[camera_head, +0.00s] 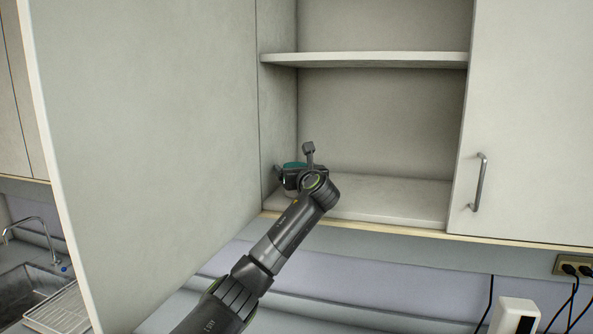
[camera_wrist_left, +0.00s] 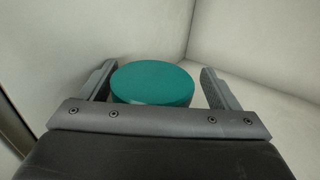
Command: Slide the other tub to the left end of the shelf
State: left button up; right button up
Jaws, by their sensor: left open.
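A tub with a round teal lid (camera_wrist_left: 153,84) stands on the cabinet's lower shelf (camera_head: 390,203), at its left end near the side wall. In the head view only part of its teal lid (camera_head: 293,165) shows behind my left gripper (camera_head: 295,166). In the left wrist view my left gripper (camera_wrist_left: 160,85) is open, with one finger on each side of the tub. A small gap shows between the lid and each finger. The tub's lower body is mostly hidden by the gripper. My right gripper is not in view.
An upper shelf (camera_head: 365,60) runs above the tub. The open left door (camera_head: 150,140) stands left of my arm. The right door (camera_head: 525,120) with its handle (camera_head: 479,182) is closed. The lower shelf right of my gripper is bare. A sink (camera_head: 22,285) is at far left.

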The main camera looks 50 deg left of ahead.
pick_arm(q)
jog(key=shift+s+r, duration=0.15)
jog(key=shift+s+d+b, duration=0.15)
jog(key=shift+d+b, duration=0.1)
jog(key=shift+b, duration=0.05)
jog(key=b+v, duration=0.6)
jog(key=v, duration=1)
jog(key=shift+d+b, duration=0.4)
